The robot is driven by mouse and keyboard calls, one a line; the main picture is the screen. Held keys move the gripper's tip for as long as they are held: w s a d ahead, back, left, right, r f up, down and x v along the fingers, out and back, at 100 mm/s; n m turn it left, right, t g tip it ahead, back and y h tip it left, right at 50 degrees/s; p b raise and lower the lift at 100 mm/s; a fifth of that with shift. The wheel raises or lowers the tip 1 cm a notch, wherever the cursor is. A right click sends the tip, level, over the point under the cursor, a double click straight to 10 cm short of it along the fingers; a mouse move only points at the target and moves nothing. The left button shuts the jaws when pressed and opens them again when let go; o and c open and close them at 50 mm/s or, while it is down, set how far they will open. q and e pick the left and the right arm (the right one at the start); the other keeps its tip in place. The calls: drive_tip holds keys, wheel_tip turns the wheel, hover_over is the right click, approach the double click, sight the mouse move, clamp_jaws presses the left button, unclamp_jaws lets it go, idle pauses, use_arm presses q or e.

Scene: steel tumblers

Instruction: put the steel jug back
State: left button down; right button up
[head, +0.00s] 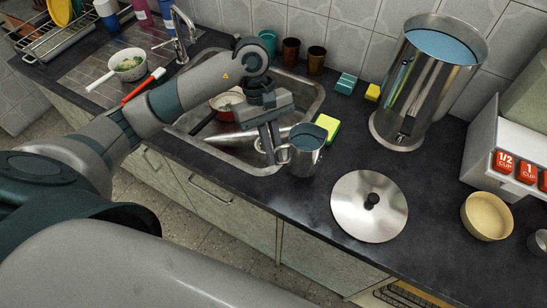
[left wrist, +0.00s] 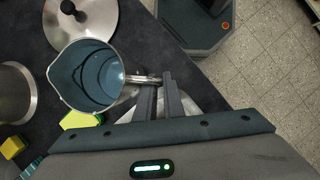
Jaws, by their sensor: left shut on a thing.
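The steel jug (head: 308,155) is upright at the front right corner of the sink, its inside bluish. My left gripper (head: 273,148) is to its left, shut on its handle. A large steel pot (head: 446,85) with blue liquid stands at the back right. My right gripper is not in view.
A steel lid (head: 368,207) lies flat on the counter, right of the jug. A yellow-green sponge (head: 327,127) is close behind it. The sink (head: 254,164) holds a pan (head: 226,101). A yellow bowl (head: 487,216) and white box (head: 507,150) are at right.

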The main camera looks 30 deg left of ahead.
use_arm(q)
wheel_tip(320, 180, down, 2)
drive_tip(key=shift+f+p, duration=0.25)
drive_tip(key=shift+p, duration=0.45)
drive_tip(key=shift+f, duration=0.5)
drive_tip(key=shift+f, duration=0.2)
drive_tip(key=c, duration=1.9)
unclamp_jaws()
drive_tip(key=shift+o, duration=0.2)
drive_tip(key=shift+r, duration=0.15)
